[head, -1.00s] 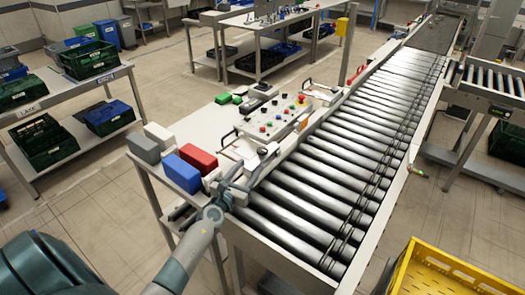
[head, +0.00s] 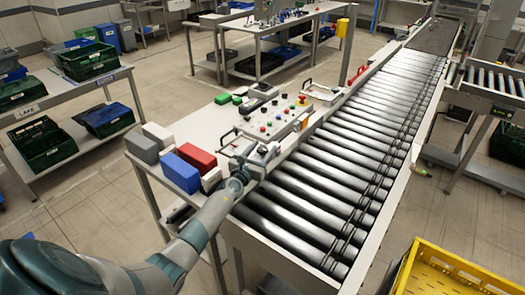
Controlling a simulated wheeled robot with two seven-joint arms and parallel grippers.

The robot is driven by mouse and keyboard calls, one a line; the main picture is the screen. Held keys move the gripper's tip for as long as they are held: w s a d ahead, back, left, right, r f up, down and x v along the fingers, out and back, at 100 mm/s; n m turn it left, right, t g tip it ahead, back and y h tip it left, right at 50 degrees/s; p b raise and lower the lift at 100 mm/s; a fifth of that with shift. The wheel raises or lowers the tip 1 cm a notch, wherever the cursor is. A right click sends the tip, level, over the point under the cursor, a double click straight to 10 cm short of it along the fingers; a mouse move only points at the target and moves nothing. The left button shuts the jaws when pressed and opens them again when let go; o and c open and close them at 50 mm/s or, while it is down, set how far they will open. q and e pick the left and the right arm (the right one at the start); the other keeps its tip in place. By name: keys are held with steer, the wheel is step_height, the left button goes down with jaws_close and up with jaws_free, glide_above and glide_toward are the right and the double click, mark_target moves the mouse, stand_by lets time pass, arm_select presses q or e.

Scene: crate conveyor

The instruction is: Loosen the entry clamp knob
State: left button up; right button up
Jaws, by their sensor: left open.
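I cannot make out the entry clamp knob; it is too small to tell, or my left gripper hides it. My left gripper (head: 262,155) is open at the near left side of the roller conveyor (head: 335,165), over the side rail and just in front of the control panel (head: 270,121). I cannot tell whether the fingers touch anything. My right gripper is not in view.
A grey block (head: 142,149), a blue box (head: 181,173) and a red box (head: 197,157) stand on the side table left of my gripper. A yellow crate (head: 440,270) is at the bottom right. Shelves with green crates (head: 90,62) stand at the left.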

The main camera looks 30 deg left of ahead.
arm_select(q)
steer(key=c, duration=1)
steer(key=shift+c, duration=0.2)
